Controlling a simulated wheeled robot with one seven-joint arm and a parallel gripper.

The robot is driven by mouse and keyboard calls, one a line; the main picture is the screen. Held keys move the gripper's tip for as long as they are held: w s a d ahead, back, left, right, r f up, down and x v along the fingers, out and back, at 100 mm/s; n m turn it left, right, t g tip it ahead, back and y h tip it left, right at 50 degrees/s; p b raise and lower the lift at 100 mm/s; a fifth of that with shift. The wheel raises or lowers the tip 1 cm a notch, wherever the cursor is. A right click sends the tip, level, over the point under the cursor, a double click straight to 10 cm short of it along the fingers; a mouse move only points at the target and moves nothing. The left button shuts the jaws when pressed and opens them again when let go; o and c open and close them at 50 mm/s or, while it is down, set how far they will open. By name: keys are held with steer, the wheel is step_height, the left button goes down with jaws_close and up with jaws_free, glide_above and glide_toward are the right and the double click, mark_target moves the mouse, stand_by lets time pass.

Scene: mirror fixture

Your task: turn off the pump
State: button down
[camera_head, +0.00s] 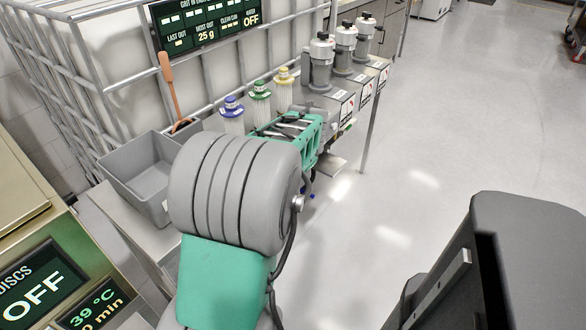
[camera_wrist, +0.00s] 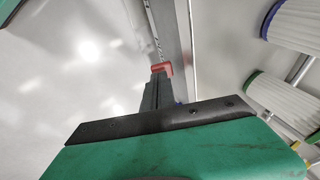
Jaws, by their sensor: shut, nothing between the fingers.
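Several grey dispenser-like units with dark knobs on top stand in a row at the bench's right end; the nearest unit (camera_head: 320,62) is beside my arm in the head view. I cannot tell which thing is the pump or where its switch is. The green end of my arm reaches over the bench edge near these units and hides part of it. In the wrist view, my gripper (camera_wrist: 157,88) is a narrow dark shape, shut and empty. A small red piece (camera_wrist: 162,69) shows at its tip; I cannot tell whether it is a fingertip or something touched.
Filter cartridges with blue (camera_head: 232,106), green (camera_head: 260,90) and yellow (camera_head: 284,76) caps stand behind my arm. A grey bin (camera_head: 136,160) is at left. A display (camera_head: 208,22) hangs on the caged tank. Open floor (camera_head: 440,130) lies to the right.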

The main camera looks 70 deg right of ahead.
steer(key=shift+w+d+r, duration=0.15)
steer(key=shift+w, duration=0.15)
steer(key=shift+r+p, duration=0.2)
steer(key=shift+p, duration=0.1)
steer(key=s+p+v, duration=0.2)
steer(key=p+v, duration=0.2)
steer(key=v, duration=0.9)
steer(key=shift+s+d+f, duration=0.1)
steer(key=shift+s, duration=0.05)
